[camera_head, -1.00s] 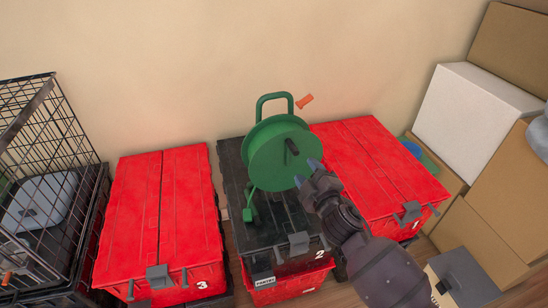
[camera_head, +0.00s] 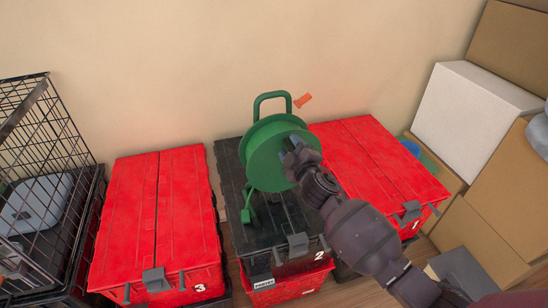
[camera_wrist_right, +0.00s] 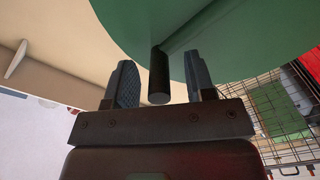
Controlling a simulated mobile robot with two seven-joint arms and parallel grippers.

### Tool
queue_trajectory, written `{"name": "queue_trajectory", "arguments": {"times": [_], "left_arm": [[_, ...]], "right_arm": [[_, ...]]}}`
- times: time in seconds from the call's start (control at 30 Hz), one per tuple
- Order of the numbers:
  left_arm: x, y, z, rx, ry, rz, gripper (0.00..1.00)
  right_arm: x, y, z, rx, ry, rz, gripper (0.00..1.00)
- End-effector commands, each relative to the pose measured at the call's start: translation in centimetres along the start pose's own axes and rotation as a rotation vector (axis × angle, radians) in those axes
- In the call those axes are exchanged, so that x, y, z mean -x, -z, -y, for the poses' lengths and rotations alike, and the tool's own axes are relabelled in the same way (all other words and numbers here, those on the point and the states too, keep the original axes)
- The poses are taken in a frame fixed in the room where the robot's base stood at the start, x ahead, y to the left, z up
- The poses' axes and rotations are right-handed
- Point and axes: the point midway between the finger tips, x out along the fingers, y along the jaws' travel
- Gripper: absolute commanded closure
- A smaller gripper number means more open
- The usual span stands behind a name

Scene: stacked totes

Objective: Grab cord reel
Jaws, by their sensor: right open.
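The green cord reel (camera_head: 262,160) stands upright on the black lid of the middle tote, with its carry handle (camera_head: 272,98) on top. My right gripper (camera_head: 292,152) is at the front face of the reel's disc. In the right wrist view the open fingers (camera_wrist_right: 160,85) stand on either side of the reel's black crank knob (camera_wrist_right: 159,75), with gaps to both sides. The green disc (camera_wrist_right: 210,30) fills the upper part of that view. My left gripper is not in view.
The middle tote's black lid (camera_head: 233,180) lies between two red-lidded totes, one left (camera_head: 135,220) and one right (camera_head: 385,165). A wire crate (camera_head: 30,130) stands at far left. Cardboard boxes (camera_head: 480,235) are stacked at right. An orange piece (camera_head: 303,100) shows behind the reel.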

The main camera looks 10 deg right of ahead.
Motion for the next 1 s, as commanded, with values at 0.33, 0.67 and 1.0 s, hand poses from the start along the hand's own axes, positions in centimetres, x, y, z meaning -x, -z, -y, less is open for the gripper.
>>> {"name": "queue_trajectory", "arguments": {"times": [0.33,0.67,1.0], "left_arm": [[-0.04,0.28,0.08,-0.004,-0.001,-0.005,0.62],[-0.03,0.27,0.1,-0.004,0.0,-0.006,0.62],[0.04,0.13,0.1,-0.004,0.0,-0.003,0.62]], "right_arm": [[-0.15,0.01,-0.03,-0.001,0.0,0.0,0.63],[-0.14,0.01,-0.02,-0.001,0.0,0.0,1.0],[-0.14,0.01,-0.01,-0.001,0.0,0.0,1.0]]}}
